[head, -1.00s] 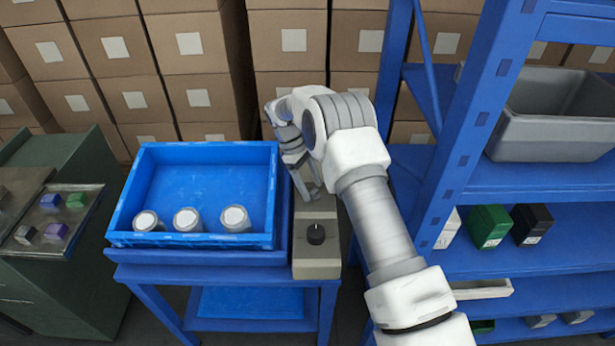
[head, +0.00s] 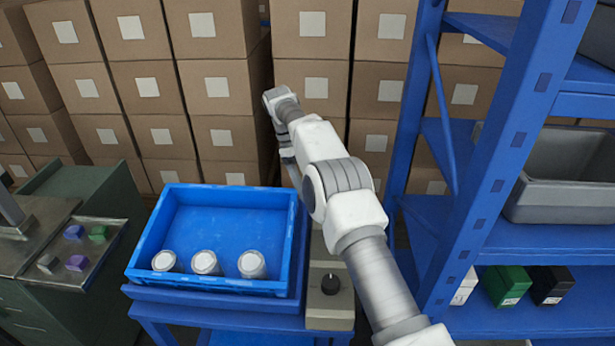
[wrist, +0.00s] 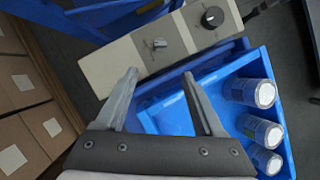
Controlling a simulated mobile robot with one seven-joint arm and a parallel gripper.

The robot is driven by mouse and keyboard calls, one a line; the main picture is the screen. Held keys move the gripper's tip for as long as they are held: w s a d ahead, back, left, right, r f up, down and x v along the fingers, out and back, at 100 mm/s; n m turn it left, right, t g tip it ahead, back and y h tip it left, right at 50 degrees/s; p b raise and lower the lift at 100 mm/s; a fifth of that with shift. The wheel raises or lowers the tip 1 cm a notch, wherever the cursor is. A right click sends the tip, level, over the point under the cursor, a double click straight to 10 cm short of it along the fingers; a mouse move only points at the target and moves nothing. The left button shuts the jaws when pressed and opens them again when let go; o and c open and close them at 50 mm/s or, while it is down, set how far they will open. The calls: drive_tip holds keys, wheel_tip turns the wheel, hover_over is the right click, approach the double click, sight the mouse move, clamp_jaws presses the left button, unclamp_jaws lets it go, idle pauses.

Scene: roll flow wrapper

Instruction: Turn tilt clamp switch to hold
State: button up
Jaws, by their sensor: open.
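A beige control box (wrist: 125,62) crosses the upper part of the wrist view. It carries a small grey metal switch (wrist: 160,44) on a darker grey panel and a round black knob (wrist: 212,17) nearer one end. I see no readable labels, so I cannot tell the tilt clamp switch or its hold position by text. In the head view the box (head: 330,312) and its black knob (head: 330,284) stand right of the blue bin; my arm hides the grey switch. My gripper (wrist: 160,76) is open and empty, its fingers pointing toward the grey switch, apparently without touching it.
A blue bin (head: 212,283) with three white-topped cylinders stands on a blue stand, left of the box. A blue shelf rack (head: 512,140) rises close on the right. Stacked cartons (head: 228,90) fill the back. A green cabinet (head: 95,190) is at left.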

drive_tip(key=shift+w+a+r, duration=0.1)
drive_tip(key=shift+a+r, duration=0.1)
drive_tip(key=shift+r, duration=0.45)
